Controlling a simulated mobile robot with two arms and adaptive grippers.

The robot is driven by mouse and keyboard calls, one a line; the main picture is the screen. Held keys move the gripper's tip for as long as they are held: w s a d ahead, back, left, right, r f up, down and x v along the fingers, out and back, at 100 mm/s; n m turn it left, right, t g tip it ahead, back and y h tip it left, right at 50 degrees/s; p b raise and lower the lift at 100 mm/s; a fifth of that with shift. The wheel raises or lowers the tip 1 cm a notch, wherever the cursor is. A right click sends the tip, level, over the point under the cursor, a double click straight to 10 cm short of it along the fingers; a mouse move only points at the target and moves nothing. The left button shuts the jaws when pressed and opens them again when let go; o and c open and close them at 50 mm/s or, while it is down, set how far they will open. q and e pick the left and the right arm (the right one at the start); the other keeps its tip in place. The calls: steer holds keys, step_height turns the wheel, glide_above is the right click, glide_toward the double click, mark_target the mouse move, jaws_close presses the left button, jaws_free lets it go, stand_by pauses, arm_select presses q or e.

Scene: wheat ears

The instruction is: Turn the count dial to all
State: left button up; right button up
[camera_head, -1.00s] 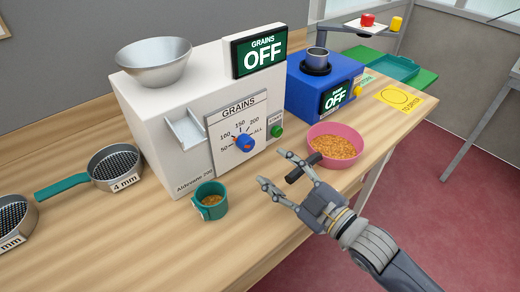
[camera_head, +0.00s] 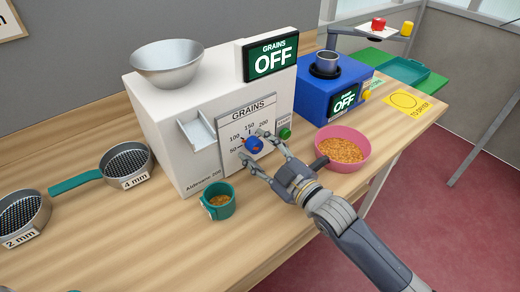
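The count dial (camera_head: 254,145) is a blue knob on the "GRAINS" panel (camera_head: 247,117) of the white counting machine (camera_head: 165,105). The panel carries the marks 50, 100, 150 and 200; the ALL mark is hidden behind my gripper. A small red mark shows on the dial's left side. My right gripper (camera_head: 253,149) is open, with its fingertips in front of the dial, one above and one below it. I cannot tell whether they touch it. The machine's display (camera_head: 270,57) reads "GRAINS OFF". My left gripper is not in view.
A green start button (camera_head: 285,133) sits right of the dial. A teal cup (camera_head: 218,201) with grains stands before the machine, and a pink bowl (camera_head: 342,149) of grains stands right of my gripper. A blue device (camera_head: 316,91) and sieves (camera_head: 126,161) stand on the wooden table.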

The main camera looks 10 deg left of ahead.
steer(key=c, duration=0.8)
steer(key=shift+r+m+p, duration=0.15)
steer(key=shift+m+p, duration=0.6)
steer(key=shift+m, duration=0.35)
steer(key=shift+d+m+p, duration=0.1)
steer(key=shift+m+p, duration=0.3)
steer(key=shift+m, duration=0.8)
steer(key=shift+w+m, duration=0.1)
steer(key=shift+m, duration=0.5)
steer(key=o, duration=1.1)
steer(key=shift+c, duration=0.2)
steer(key=shift+d, duration=0.1)
